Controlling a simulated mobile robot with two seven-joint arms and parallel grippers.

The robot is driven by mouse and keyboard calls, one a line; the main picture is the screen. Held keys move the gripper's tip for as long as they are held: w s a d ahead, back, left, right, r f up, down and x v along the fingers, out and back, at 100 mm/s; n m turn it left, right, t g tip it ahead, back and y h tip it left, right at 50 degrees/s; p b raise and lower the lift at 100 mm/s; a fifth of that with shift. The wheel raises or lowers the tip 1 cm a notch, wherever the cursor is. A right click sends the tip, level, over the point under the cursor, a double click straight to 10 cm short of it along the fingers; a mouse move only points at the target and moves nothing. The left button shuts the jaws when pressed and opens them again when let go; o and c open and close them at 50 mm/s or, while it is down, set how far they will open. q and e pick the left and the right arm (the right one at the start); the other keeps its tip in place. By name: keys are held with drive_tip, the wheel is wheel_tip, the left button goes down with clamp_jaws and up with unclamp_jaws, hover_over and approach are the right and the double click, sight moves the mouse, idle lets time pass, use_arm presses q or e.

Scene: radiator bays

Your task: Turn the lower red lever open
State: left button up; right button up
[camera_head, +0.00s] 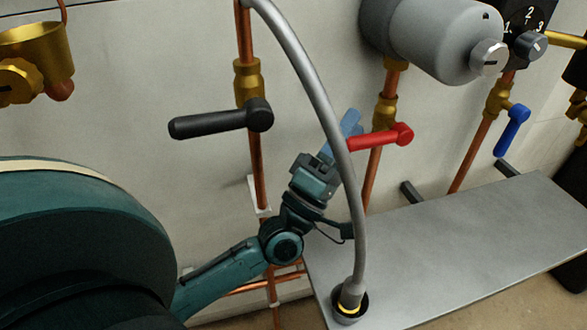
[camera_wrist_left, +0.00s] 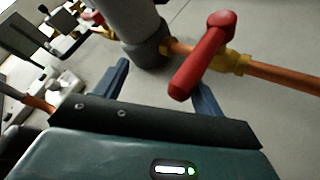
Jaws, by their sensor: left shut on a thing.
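The red lever (camera_head: 378,138) sits on a brass valve in a copper pipe, below the grey cylinder. It points left from its pivot, across the pipe. My left gripper (camera_head: 350,124), with blue fingers, is at the lever's free left end and is shut on it. A grey hose hides part of the gripper and the lever's tip in the head view. In the left wrist view the red lever (camera_wrist_left: 203,55) reaches down between the fingers of my left gripper (camera_wrist_left: 162,88), close to the right finger. My right gripper is not in view.
A grey hose (camera_head: 322,100) hangs in front of my left gripper, down to a cup on a metal shelf (camera_head: 440,245). A black lever (camera_head: 215,122) is to the left, a blue lever (camera_head: 512,130) to the right. A grey cylinder (camera_head: 430,35) is above.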

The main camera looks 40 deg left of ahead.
use_arm(q)
drive_tip(key=o, duration=0.4)
drive_tip(key=shift+s+a+f, duration=0.1)
drive_tip(key=shift+s+a, duration=0.05)
drive_tip(key=shift+s, duration=0.6)
drive_tip(key=shift+s+a+f, duration=0.1)
drive_tip(key=shift+s+f, duration=0.05)
drive_tip(key=shift+s, duration=0.65)
drive_tip(key=shift+s+a+f, duration=0.1)
drive_tip(key=shift+s+a, duration=0.05)
drive_tip(key=shift+s, duration=0.6)
drive_tip(key=shift+c, duration=0.2)
drive_tip(key=shift+s+a+b, duration=0.2)
drive_tip(key=shift+s+b, duration=0.15)
drive_tip(key=shift+s, duration=0.25)
drive_tip(key=shift+c, duration=1)
drive_tip(key=shift+s, duration=0.35)
drive_tip(key=c, duration=0.3)
drive_tip(key=s, duration=0.1)
drive_tip(key=s+a, duration=0.1)
drive_tip(key=s+b, duration=0.1)
drive_tip(key=s, duration=0.1)
drive_tip(key=shift+a+f, duration=0.35)
drive_tip(key=shift+f, duration=0.05)
drive_tip(key=shift+c, duration=0.2)
